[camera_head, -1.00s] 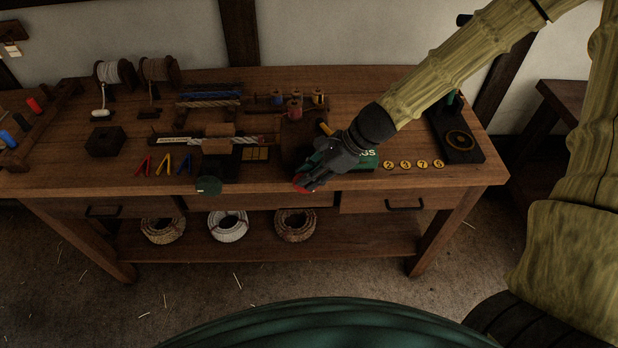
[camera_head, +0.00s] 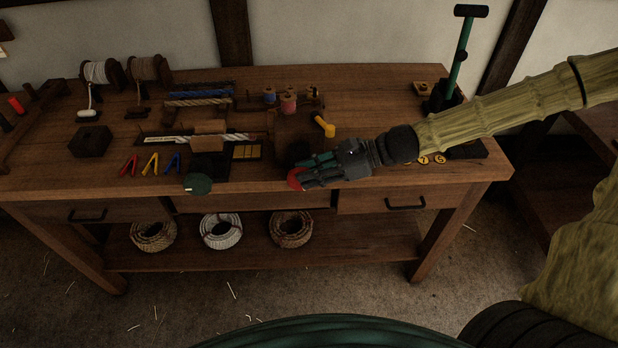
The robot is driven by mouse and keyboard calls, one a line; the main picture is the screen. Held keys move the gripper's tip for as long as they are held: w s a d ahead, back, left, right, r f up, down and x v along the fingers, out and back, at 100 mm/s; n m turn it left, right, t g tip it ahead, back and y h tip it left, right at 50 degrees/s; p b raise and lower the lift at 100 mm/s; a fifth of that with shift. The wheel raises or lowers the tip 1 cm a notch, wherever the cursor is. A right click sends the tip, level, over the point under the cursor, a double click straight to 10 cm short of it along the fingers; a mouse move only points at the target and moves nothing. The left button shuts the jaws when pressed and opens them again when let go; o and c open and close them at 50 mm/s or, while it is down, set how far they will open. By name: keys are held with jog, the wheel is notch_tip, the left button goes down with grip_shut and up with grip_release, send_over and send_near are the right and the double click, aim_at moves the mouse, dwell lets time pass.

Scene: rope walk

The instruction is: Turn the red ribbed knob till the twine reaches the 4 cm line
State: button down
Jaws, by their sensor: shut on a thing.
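The red knob (camera_head: 293,179) sits at the front edge of the workbench, right of centre. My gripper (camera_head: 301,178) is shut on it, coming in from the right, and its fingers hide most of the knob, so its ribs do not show. The dark wooden block (camera_head: 296,140) stands just behind the knob. A pale strip (camera_head: 225,138) lies in a dark holder left of the block. I cannot tell the twine's end or the 4 cm line at this size.
A yellow-handled piece (camera_head: 324,126) lies behind my gripper. A dark green disc (camera_head: 198,184) is at the front edge, left of the knob. Red, yellow and blue clips (camera_head: 149,164) lie farther left. A green-posted stand (camera_head: 458,65) rises at the back right.

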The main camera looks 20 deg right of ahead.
jog(key=y+b, duration=0.1)
jog(key=b, duration=0.1)
jog(key=f+y+b, duration=0.1)
jog(key=y+b, duration=0.1)
jog(key=b, duration=0.1)
jog(key=shift+d+f+t, duration=0.15)
jog(key=shift+d+t, duration=0.1)
jog(key=shift+t, duration=0.15)
jog(key=y+b, duration=0.1)
jog(key=b, duration=0.1)
jog(key=shift+b, duration=0.7)
jog(key=shift+s+d+t+y+b, duration=0.1)
jog(key=shift+t+y+b, duration=0.2)
jog(key=shift+y+b, duration=0.2)
jog(key=c, duration=1.3)
grip_release()
